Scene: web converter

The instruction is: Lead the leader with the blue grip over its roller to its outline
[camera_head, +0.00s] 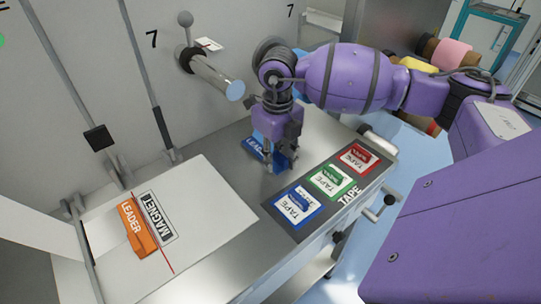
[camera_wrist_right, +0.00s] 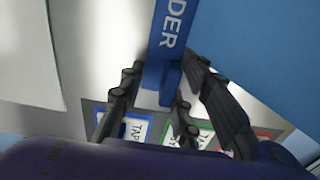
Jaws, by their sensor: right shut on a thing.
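A blue leader (camera_head: 256,148) with white lettering lies low over the grey bench, partly hidden by my right gripper (camera_head: 281,160). In the right wrist view the blue leader (camera_wrist_right: 171,40) shows the letters "DER", and its blue grip (camera_wrist_right: 170,88) is between the fingers of my right gripper (camera_wrist_right: 155,105). My right gripper is shut on the blue grip. A silver roller (camera_head: 214,76) with a light blue end sticks out of the wall, above and left of the gripper, apart from the leader. I cannot make out the leader's outline for certain. My left gripper is not in view.
An orange leader (camera_head: 138,229) lies on the white panel (camera_head: 210,225) beside a "MAGNET" mark (camera_head: 158,216). A dark tape board (camera_head: 272,208) with blue, green and red tape squares lies just in front of the gripper. A lever (camera_head: 185,30) stands on the wall above the roller.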

